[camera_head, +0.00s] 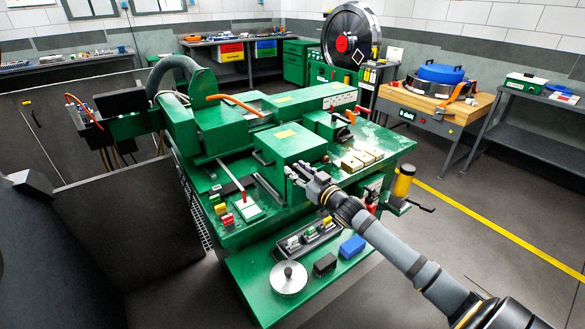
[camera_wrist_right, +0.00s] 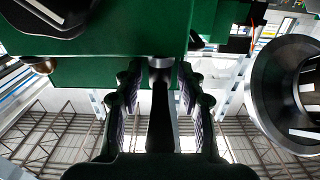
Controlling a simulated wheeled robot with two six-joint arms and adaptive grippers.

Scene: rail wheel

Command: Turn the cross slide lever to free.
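My right gripper (camera_head: 299,178) is at the front face of a green machine block (camera_head: 290,150), its fingers pointing at it. In the right wrist view the gripper (camera_wrist_right: 160,100) is open, with a finger on each side of a dark lever (camera_wrist_right: 160,115). In the head view the gripper hides this lever. My left gripper is not in view.
The green lower shelf (camera_head: 250,285) holds a metal disc (camera_head: 289,278) and a blue block (camera_head: 352,246). A yellow cylinder (camera_head: 404,182) stands at the right edge. Floor (camera_head: 480,200) is clear at right.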

